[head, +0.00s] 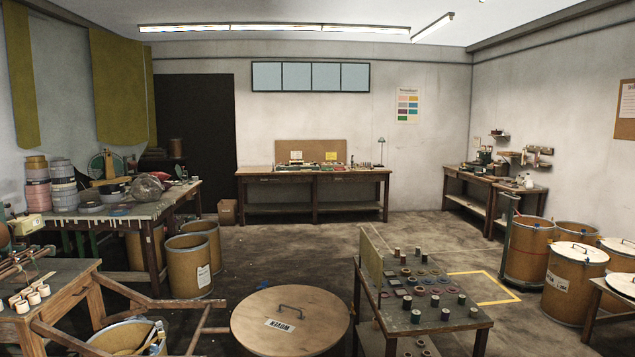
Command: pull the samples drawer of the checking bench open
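A long wooden bench (313,172) stands against the far wall, with a small lamp, a brown board and several small items on its top. Shallow drawer fronts seem to show under its top edge, and they look closed. No label tells me whether this is the checking bench or which drawer holds samples. Neither of my grippers is in view.
A drum with a wooden lid (290,318) stands close in front. A low table with spools (425,317) is to its right. A cluttered table (150,207) and open drums (187,268) stand left, lidded drums (575,282) right. Floor before the far bench is clear.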

